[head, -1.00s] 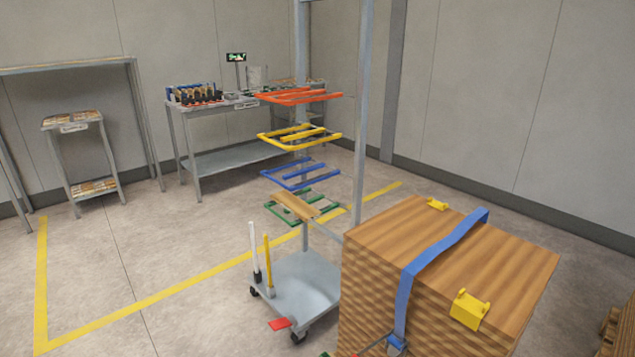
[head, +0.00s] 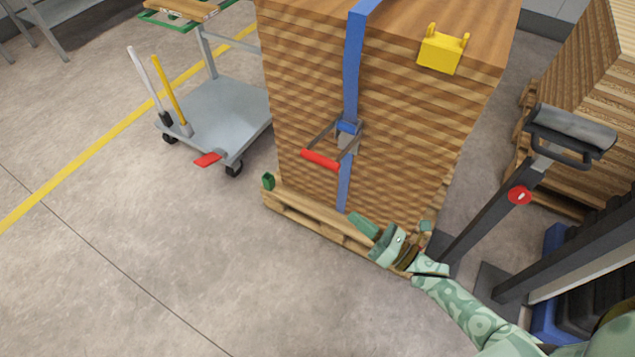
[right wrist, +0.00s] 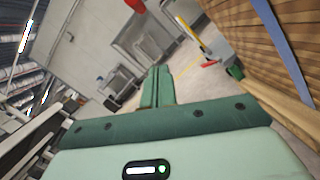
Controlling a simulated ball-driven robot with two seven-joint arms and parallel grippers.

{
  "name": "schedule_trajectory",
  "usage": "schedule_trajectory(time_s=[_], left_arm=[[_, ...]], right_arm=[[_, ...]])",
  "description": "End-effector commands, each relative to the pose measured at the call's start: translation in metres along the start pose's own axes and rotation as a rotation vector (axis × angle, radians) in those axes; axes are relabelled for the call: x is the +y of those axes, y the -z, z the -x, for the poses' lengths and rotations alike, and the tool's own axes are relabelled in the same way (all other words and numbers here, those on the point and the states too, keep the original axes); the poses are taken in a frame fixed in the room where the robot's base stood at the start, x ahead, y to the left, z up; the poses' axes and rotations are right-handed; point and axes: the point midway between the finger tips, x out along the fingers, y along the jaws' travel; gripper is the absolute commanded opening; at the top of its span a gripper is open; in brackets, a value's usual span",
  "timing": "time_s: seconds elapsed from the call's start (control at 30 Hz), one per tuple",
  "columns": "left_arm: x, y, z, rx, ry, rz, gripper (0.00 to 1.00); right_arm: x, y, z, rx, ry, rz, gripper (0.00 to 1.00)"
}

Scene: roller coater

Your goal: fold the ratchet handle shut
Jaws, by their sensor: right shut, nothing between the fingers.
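The ratchet (head: 347,127) sits on the blue strap (head: 352,70) on the front face of the wooden stack. Its handle, with a red grip (head: 320,160), stands out from the stack, swung away from the strap. My right gripper (head: 362,221) is low in front of the stack, below the ratchet and apart from it. Its fingers (right wrist: 157,87) are shut together and empty in the right wrist view, where the strap (right wrist: 283,50) crosses the upper right. The ratchet is not visible in that view. My left gripper is out of view.
The wooden stack (head: 400,120) stands on a pallet (head: 315,222). A yellow corner piece (head: 441,52) sits on its top edge. A grey cart (head: 225,110) with a red pedal is at left. A dark post with a handle (head: 480,200) stands at right. Floor at front left is clear.

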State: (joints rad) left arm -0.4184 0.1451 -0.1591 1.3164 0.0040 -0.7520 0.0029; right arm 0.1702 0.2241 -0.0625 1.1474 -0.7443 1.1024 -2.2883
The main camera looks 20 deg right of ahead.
Motion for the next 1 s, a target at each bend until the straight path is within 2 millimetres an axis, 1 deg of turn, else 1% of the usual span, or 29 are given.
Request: schedule_trajectory(time_s=[0.03,0.1,0.27,0.37,0.6,0.67,0.7,0.8,0.9,1.0], left_arm=[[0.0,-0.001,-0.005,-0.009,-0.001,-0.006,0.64],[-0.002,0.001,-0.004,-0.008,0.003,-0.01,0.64],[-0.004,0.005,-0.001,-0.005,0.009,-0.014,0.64],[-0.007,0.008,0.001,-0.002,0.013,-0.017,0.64],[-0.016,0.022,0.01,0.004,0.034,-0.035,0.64],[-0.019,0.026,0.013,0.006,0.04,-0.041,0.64],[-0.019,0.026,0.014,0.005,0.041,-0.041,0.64],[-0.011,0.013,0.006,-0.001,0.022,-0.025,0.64],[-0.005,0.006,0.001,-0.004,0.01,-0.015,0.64],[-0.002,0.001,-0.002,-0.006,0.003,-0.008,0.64]], right_arm=[[-0.002,0.002,-0.003,-0.01,-0.029,0.05,0.0],[0.002,-0.005,-0.009,-0.027,-0.058,0.101,0.0],[0.006,-0.01,-0.025,-0.035,-0.069,0.119,0.0],[0.007,-0.01,-0.043,-0.035,-0.069,0.118,0.0],[0.01,-0.01,-0.095,-0.034,-0.067,0.115,0.0],[0.011,-0.01,-0.106,-0.032,-0.066,0.115,0.0],[0.012,-0.013,-0.112,-0.033,-0.066,0.116,0.0],[0.016,-0.033,-0.113,-0.034,-0.067,0.118,0.0],[0.017,-0.043,-0.115,-0.033,-0.066,0.117,0.0],[0.017,-0.048,-0.116,-0.031,-0.065,0.114,0.0]])
